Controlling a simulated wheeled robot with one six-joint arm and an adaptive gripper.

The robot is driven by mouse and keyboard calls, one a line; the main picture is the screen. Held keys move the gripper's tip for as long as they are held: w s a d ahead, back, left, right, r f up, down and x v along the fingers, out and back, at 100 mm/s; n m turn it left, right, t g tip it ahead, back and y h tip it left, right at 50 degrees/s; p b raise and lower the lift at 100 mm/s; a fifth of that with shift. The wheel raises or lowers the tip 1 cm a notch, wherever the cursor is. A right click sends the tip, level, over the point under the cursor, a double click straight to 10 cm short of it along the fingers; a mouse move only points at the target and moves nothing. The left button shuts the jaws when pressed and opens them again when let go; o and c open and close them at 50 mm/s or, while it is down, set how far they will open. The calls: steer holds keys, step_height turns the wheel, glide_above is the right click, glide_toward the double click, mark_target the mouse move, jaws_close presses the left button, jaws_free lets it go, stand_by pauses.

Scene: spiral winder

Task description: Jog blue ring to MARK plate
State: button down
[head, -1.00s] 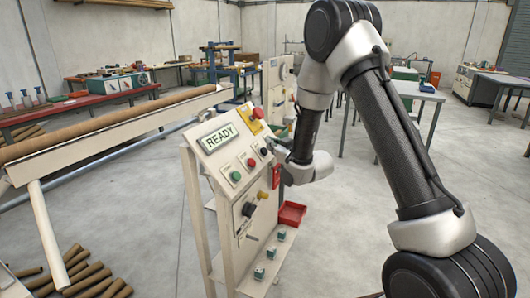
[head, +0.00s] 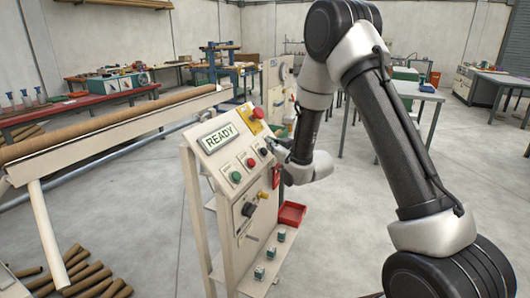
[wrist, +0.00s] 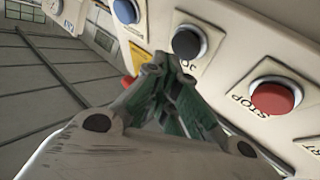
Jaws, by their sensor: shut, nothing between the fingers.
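My gripper (wrist: 165,68) is shut and empty, with its fingertips close in front of the black button (wrist: 188,42), whose label is partly covered and shows "JO". I cannot tell whether they touch. In the head view my gripper (head: 272,146) is at the right side of the sloped control panel (head: 211,166), by the black button. The panel's display (head: 218,138) reads READY. A red STOP button (wrist: 271,98) is right of the fingers in the wrist view. I cannot make out a blue ring or a MARK plate in either view.
A green button (head: 235,177) and a red mushroom button on a yellow plate (head: 256,113) are also on the panel. A blue button (wrist: 126,11) shows in the wrist view. A long brown tube (head: 100,124) lies on the trough at left.

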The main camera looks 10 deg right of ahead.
steer(key=shift+a+f, duration=0.1)
steer(key=shift+w+a+f, duration=0.2)
steer(key=shift+w+a+f, duration=0.15)
steer(key=shift+a+f, duration=0.1)
stand_by(0.9)
steer(key=shift+d+r, duration=0.1)
steer(key=shift+s+d+r, duration=0.35)
steer(key=shift+d+r, duration=0.05)
steer(key=shift+r, duration=0.05)
stand_by(0.3)
steer(key=shift+s+d+r, duration=0.6)
steer(key=shift+d+r, duration=0.2)
steer(key=shift+s+d+r, duration=0.55)
steer(key=shift+d+r, duration=0.2)
steer(key=shift+r, duration=0.05)
